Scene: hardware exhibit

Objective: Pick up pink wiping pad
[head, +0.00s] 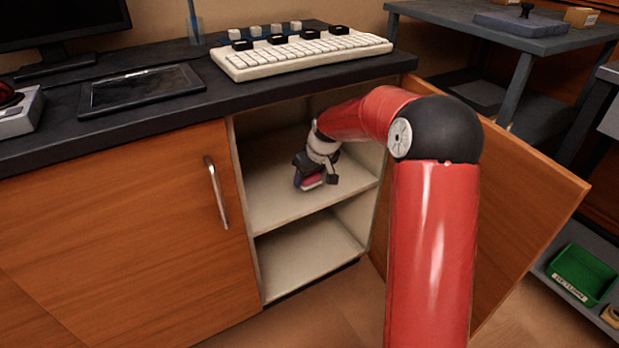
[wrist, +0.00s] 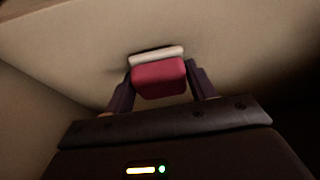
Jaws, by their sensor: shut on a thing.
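The pink wiping pad (wrist: 158,78) is a small block with a pale layer along its far side. It sits between the two dark fingers of my gripper (wrist: 159,88) in the wrist view, and the fingers are shut on it. In the head view, my gripper (head: 315,181) reaches into the open cabinet at the upper shelf, and the pad (head: 312,181) shows as a small pink patch at its end. I cannot tell whether the pad touches the shelf or is just above it.
The upper shelf (head: 275,205) is otherwise bare where visible, with side walls close by. The countertop (head: 160,115) overhangs the compartment. A closed door (head: 130,220) with a handle is left; an open door (head: 520,200) is right, behind my arm. A green bin (head: 583,275) stands far right.

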